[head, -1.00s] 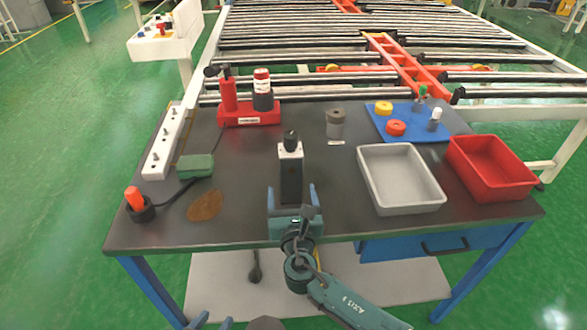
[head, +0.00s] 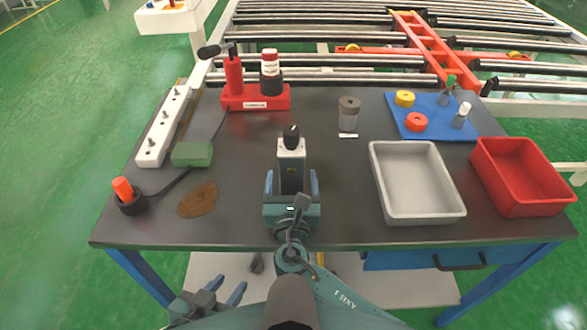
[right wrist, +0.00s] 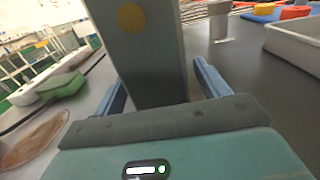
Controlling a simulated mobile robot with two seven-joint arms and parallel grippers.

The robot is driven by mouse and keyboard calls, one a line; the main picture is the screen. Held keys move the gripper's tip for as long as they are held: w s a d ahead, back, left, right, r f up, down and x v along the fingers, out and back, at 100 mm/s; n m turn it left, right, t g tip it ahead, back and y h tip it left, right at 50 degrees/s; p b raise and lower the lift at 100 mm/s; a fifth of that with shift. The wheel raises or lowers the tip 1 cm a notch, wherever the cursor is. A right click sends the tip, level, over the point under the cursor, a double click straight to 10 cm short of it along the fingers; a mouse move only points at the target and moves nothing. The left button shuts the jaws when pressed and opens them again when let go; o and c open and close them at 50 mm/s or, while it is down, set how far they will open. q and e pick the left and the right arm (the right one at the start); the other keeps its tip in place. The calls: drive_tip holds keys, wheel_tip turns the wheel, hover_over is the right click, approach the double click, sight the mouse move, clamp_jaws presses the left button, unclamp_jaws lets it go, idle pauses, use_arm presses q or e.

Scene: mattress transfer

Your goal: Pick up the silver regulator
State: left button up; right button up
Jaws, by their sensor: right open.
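The silver regulator appears to be the upright silver block with a dark front and black knob (head: 291,160) in the middle of the table. It shows in the right wrist view as a tall grey block with a yellow disc (right wrist: 150,50). My right gripper (head: 291,179) is open, low at the block, with one blue finger on each side. In the right wrist view a gap shows beside the block; contact cannot be told. The block's lower part is hidden by the gripper. My left gripper (head: 221,292) is open and empty at the bottom left, in front of the table edge.
A grey tray (head: 378,190) and a red tray (head: 484,181) stand at the right. A lidded cup (head: 348,118), red holder (head: 240,103) and blue mat (head: 430,130) lie behind. A green box (head: 192,154), brown patch (head: 198,200) and orange-topped button (head: 123,188) are at the left.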

sight(291, 160)
drive_tip(key=shift+c, duration=0.3)
